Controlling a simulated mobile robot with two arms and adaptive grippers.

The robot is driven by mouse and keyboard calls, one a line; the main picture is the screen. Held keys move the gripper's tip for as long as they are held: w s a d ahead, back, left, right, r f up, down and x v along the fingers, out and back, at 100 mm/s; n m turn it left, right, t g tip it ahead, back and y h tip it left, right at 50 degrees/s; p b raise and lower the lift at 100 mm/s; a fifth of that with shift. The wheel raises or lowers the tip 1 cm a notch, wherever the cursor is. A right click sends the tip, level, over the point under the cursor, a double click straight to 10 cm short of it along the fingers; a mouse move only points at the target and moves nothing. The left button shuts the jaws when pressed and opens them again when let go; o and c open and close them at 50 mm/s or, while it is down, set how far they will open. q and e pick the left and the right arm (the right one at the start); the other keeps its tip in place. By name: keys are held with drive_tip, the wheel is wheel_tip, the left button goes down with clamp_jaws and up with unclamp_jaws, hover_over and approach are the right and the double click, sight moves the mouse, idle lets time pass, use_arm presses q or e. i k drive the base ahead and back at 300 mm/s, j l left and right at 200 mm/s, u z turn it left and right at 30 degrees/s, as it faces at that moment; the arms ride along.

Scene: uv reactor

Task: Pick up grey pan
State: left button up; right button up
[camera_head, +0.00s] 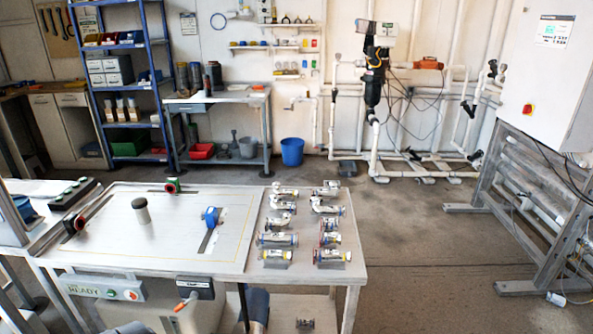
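I cannot clearly make out a grey pan. A small grey tub (248,147) stands on the lower shelf of the back workbench (218,97), to the right of a red bin (201,151). It is too small and far to tell whether it is the pan. Neither of my grippers can be made out in the head view.
A near table (150,256) carries a marked board, clamps, a grey cylinder (142,210) and several pipe fittings (278,240). A blue bucket (292,152) stands on the floor by the back wall. Open floor lies right of the table, before a framed white cabinet (540,85).

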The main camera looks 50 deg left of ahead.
sight(348, 168)
drive_tip(key=u, duration=1.15)
drive_tip(key=i+l+z, duration=0.8)
drive_tip(key=l+z, duration=0.15)
drive_tip(key=i+l+z, duration=0.25)
drive_tip(key=i+z, duration=0.2)
drive_tip(key=i+u, duration=0.25)
drive_tip(key=i, duration=0.15)
drive_tip(key=i+l+u, duration=0.2)
drive_tip(key=i, duration=0.2)
drive_tip(key=i+j+u, duration=0.2)
drive_tip(key=i+u, duration=0.6)
drive_tip(key=i, duration=0.2)
drive_tip(key=i+l+u, duration=0.1)
drive_tip(key=i+u, duration=0.5)
drive_tip(key=i, duration=0.35)
drive_tip(key=i+u, duration=0.2)
drive_tip(key=i, duration=0.35)
drive_tip(key=i+l+u, duration=0.2)
drive_tip(key=i, duration=0.35)
drive_tip(key=i+l+u, duration=0.2)
drive_tip(key=i, duration=0.3)
drive_tip(key=i+j, duration=0.05)
drive_tip(key=j, duration=0.05)
